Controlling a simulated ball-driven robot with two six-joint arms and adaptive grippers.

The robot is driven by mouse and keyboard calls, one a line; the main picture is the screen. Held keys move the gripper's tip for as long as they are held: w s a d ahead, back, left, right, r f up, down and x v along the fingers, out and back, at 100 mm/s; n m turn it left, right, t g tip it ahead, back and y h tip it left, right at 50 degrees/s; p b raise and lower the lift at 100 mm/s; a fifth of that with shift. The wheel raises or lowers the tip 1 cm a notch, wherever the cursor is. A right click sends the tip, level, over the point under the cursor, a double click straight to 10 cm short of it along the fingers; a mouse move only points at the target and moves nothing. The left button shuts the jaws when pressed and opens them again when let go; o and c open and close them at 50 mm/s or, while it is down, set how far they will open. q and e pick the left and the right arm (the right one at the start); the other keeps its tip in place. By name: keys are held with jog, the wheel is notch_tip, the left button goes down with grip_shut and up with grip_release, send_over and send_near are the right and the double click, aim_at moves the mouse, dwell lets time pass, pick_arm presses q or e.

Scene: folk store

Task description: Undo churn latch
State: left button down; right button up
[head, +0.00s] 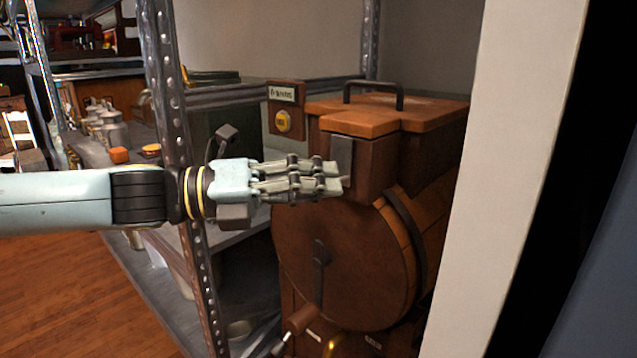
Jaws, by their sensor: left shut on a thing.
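The wooden churn (340,265) stands on the right, a round brown barrel with dark metal bands and a crank on its front. Its lid (425,115) lies flat on top, with a dark bar handle. A dark metal latch (342,153) hangs at the front of the lid's protruding block. My left gripper (337,177) comes in level from the left. Its fingers are shut on the latch at its lower part, and they hide the contact. My right gripper is not in view.
A metal shelf post (182,130) stands close behind my left forearm. A small panel with a yellow button (283,121) is left of the lid. A pale upright panel (505,180) bounds the right. The crank handle (301,320) sticks out low in front.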

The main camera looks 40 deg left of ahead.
pick_arm(q)
jog(key=shift+r, duration=0.2)
notch_tip(320, 180, up, 8)
jog(key=s+n+g+y+p, duration=0.1)
jog(key=n+g+y+p, duration=0.3)
jog(key=g, duration=0.7)
jog(key=n+p, duration=0.2)
jog(key=p, duration=0.1)
jog(key=shift+s+a+f+n, duration=0.15)
jog(key=shift+s+f+n, duration=0.05)
jog(key=shift+f+n, duration=0.1)
jog(key=shift+w+r, duration=0.1)
jog(key=shift+r, duration=0.05)
dwell(0.4)
jog(key=c, duration=1.4)
grip_release()
jog(key=v, duration=1.2)
jog(key=shift+w+g, duration=0.25)
jog(key=shift+g, duration=0.05)
